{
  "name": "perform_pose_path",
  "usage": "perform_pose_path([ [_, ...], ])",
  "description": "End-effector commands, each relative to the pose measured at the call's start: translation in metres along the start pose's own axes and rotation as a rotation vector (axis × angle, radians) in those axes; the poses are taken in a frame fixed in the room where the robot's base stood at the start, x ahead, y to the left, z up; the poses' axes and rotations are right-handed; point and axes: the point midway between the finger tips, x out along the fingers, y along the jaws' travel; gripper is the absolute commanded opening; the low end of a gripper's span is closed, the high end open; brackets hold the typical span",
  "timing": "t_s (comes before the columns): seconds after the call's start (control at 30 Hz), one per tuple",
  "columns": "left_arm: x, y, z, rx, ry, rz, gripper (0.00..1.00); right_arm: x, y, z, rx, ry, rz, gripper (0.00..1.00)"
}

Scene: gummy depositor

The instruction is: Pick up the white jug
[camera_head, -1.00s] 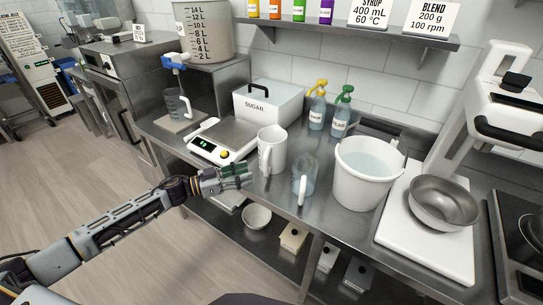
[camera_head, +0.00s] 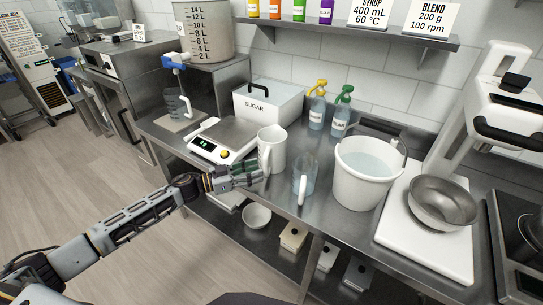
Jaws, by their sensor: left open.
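The white jug (camera_head: 274,148) stands upright on the steel counter, between the scale and a clear jug. Its handle is on its left front side, facing my left gripper. My left gripper (camera_head: 262,172) is open at the counter's front edge, with its fingertips at the lower part of the handle. I cannot tell whether the fingers touch the handle or go around it. My right gripper is out of view.
A clear jug (camera_head: 308,176) stands close to the right of the white jug. Beyond it is a white bucket (camera_head: 364,190) of liquid. The kitchen scale (camera_head: 206,149) is to the left, the sugar box (camera_head: 266,113) behind.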

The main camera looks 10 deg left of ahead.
Motion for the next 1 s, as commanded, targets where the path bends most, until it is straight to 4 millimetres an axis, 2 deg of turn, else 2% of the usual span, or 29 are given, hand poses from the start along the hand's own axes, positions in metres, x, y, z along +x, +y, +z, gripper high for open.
perform_pose_path([
  [0.6, 0.046, -0.003, 0.005, 0.001, 0.001, 0.0, 0.41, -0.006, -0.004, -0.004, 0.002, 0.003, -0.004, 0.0],
  [1.0, 0.05, -0.003, 0.006, 0.0, 0.0, 0.0, 0.41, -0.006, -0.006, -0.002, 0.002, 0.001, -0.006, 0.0],
])
